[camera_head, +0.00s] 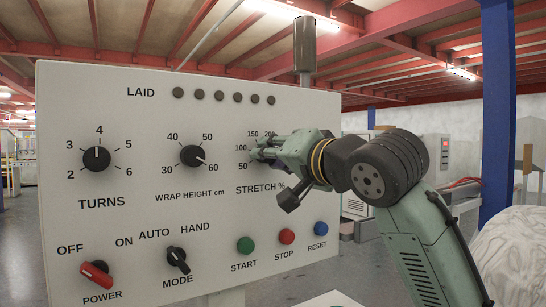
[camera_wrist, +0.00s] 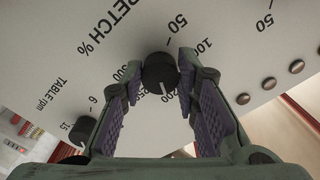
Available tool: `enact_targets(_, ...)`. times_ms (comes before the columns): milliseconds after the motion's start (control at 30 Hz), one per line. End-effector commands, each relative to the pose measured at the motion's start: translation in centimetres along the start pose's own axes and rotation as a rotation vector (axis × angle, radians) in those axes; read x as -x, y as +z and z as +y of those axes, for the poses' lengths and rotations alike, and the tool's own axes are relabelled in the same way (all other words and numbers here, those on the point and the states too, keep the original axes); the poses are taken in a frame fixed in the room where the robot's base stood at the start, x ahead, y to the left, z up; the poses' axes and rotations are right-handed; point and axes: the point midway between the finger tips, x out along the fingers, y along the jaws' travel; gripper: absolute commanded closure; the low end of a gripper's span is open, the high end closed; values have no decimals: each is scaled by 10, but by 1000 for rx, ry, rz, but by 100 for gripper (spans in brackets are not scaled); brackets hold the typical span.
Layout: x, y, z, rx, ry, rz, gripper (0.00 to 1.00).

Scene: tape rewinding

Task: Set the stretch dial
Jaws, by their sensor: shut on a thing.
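The stretch dial (camera_wrist: 159,72) is a round black knob with a white pointer line.
The white panel (camera_head: 130,225) also carries the turns dial (camera_head: 97,158), wrap height dial (camera_head: 192,156), red power switch (camera_head: 96,274), mode switch (camera_head: 178,260) and green start (camera_head: 245,244), red stop (camera_head: 287,236) and blue reset (camera_head: 321,228) buttons. A table rpm knob (camera_wrist: 76,130) shows in the wrist view.

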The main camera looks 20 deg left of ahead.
Motion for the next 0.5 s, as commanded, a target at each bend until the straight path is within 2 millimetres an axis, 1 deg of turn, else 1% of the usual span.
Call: enact_targets(500,0,-1,-3,-485,-2,-1,100)
